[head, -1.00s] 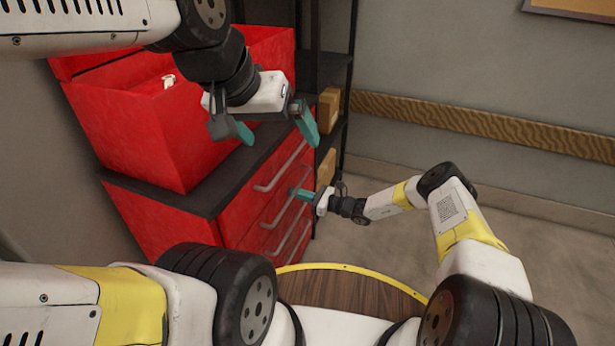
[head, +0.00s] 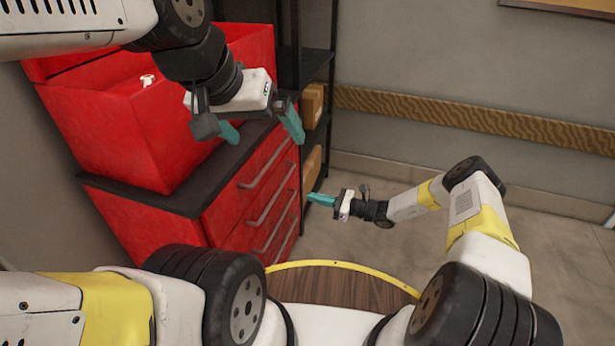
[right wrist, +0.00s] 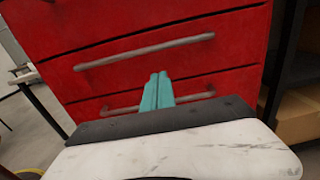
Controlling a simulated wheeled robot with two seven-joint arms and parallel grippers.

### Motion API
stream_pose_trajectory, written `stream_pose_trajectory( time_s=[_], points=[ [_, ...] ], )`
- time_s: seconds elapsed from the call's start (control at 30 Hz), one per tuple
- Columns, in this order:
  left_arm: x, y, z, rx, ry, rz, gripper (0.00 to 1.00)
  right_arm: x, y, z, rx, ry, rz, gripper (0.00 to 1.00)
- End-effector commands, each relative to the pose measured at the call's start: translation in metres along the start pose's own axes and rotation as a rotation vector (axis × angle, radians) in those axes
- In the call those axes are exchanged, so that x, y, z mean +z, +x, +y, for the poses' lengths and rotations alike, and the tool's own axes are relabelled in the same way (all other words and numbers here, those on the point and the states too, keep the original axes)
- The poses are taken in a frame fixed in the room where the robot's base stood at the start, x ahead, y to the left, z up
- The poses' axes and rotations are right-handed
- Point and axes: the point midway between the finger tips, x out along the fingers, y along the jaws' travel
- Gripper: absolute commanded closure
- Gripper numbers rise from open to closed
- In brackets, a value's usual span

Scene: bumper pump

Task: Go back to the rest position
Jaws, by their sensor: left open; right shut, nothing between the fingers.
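My left gripper (head: 262,130) is open and empty in the head view, its two teal fingers spread above the dark top and front edge of the red drawer cabinet (head: 222,222). My right gripper (head: 320,200) is shut and empty, to the right of the cabinet and apart from it. In the right wrist view its teal fingers (right wrist: 158,90) lie together, with the red drawer fronts and their grey handles (right wrist: 145,52) beyond them. The drawers look shut.
An open red box (head: 135,130) with a small white item (head: 147,80) inside stands on the cabinet. A black shelf (head: 318,60) with cardboard boxes (head: 313,105) stands behind. The floor (head: 400,170) to the right is clear.

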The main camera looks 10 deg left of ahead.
Motion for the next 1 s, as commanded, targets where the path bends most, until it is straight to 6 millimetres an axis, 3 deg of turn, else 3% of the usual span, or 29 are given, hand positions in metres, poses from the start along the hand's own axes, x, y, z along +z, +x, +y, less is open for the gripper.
stream_pose_trajectory(
  time_s=[0.23, 0.37, 0.47, 0.67, 1.0],
  points=[
    [0.000, 0.000, 0.000, 0.000, 0.000, 0.000, 0.00, 0.000, -0.013, 0.000, 0.001, 0.000, 0.001, 1.00],
    [0.000, 0.000, 0.000, 0.000, 0.000, 0.000, 0.00, 0.014, -0.014, -0.001, 0.033, -0.042, 0.024, 1.00],
    [0.000, 0.000, 0.000, 0.000, 0.000, 0.000, 0.00, 0.042, -0.017, 0.000, 0.101, -0.130, 0.074, 1.00],
    [0.000, 0.000, 0.000, 0.000, 0.000, 0.000, 0.00, 0.116, -0.033, 0.013, 0.292, -0.380, 0.230, 1.00],
    [0.000, 0.000, 0.000, 0.000, 0.000, 0.000, 0.00, 0.236, -0.080, 0.053, 0.566, -0.800, 0.509, 1.00]
  ],
)
